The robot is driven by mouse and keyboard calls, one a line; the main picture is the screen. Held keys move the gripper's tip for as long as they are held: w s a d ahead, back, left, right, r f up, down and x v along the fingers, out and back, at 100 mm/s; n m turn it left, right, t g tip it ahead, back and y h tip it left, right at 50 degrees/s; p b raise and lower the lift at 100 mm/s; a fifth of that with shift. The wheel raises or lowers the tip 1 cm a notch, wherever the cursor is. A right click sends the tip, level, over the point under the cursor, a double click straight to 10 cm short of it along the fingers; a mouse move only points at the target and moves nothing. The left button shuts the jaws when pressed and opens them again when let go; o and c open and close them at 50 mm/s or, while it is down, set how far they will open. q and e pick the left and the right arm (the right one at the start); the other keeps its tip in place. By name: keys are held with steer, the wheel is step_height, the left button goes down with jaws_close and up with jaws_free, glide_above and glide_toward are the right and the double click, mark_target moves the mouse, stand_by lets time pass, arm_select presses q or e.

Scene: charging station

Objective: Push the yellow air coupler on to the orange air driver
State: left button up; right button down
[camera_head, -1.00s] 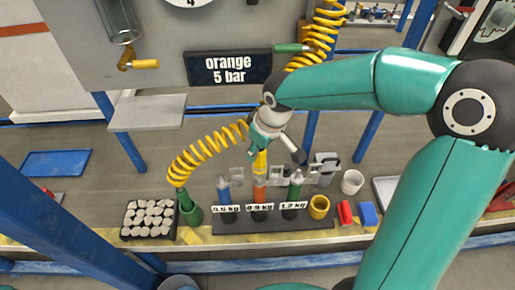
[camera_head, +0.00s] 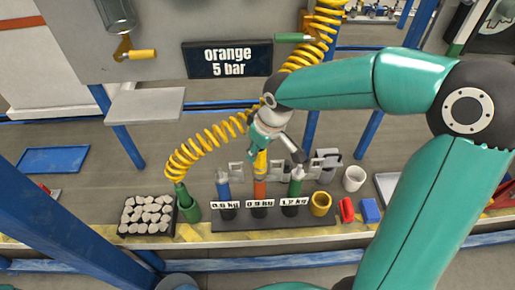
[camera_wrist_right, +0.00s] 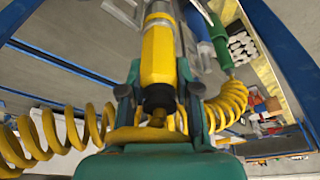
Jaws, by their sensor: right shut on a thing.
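My right gripper (camera_head: 262,143) is shut on the yellow air coupler (camera_head: 260,163), which hangs upright on the yellow coiled hose. In the right wrist view the gripper's fingers (camera_wrist_right: 160,80) flank the coupler (camera_wrist_right: 159,52), a yellow cylinder with a dark collar at the hose end. The orange air driver (camera_head: 260,189) stands in the middle of the black rack, behind the 0.9 kg label. The coupler is right above the driver's top and in line with it. I cannot tell whether they touch or are joined. My left gripper is not in view.
A blue driver (camera_head: 223,187) and a green driver (camera_head: 296,184) stand close on either side. The coiled hose (camera_head: 200,147) runs left to a green tool (camera_head: 187,205). A sign (camera_head: 228,59) reads "orange 5 bar". A tray of grey pieces (camera_head: 146,215) sits left.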

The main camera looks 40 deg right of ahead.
steer(key=shift+f, duration=0.3)
steer(key=c, duration=0.7)
jaws_free()
steer(key=shift+c, duration=0.2)
steer(key=v, duration=1.2)
steer(key=shift+w, duration=0.1)
